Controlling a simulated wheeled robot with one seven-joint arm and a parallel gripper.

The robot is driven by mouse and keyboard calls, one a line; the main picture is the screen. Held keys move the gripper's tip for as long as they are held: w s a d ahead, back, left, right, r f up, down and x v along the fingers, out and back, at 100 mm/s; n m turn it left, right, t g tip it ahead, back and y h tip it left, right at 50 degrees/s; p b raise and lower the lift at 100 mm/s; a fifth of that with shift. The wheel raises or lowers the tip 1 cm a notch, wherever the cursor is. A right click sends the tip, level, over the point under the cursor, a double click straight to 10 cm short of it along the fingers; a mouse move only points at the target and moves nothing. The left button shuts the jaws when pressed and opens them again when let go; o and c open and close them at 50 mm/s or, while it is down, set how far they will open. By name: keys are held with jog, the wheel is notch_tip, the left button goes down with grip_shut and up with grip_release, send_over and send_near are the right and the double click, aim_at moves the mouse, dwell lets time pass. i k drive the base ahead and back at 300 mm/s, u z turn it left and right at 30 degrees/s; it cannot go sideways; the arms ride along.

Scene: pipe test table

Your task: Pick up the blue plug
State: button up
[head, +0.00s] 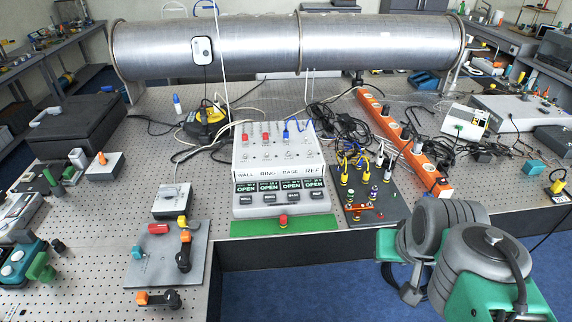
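A blue plug (287,131) stands in the top row of the white test box (242,153), right of two red plugs. Blue cable or a second blue plug shows just right of it; I cannot tell which. The box has several green "OPEN" displays, with labels including "WALL", "RING" and "REF", and stands on a green mat (283,224). My gripper is not in view.
A dark board (395,207) with yellow and black plugs stands right of the box, beside an orange power strip (374,107). A grey plate (165,272) with coloured parts lies at the left front. A large metal pipe (215,65) spans the back. Loose cables lie behind the box.

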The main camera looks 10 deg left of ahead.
aim_at(359, 166)
jog(key=k, duration=0.85)
jog(key=z, duration=0.6)
jog(key=i, duration=2.35)
jog(key=u, duration=4.35)
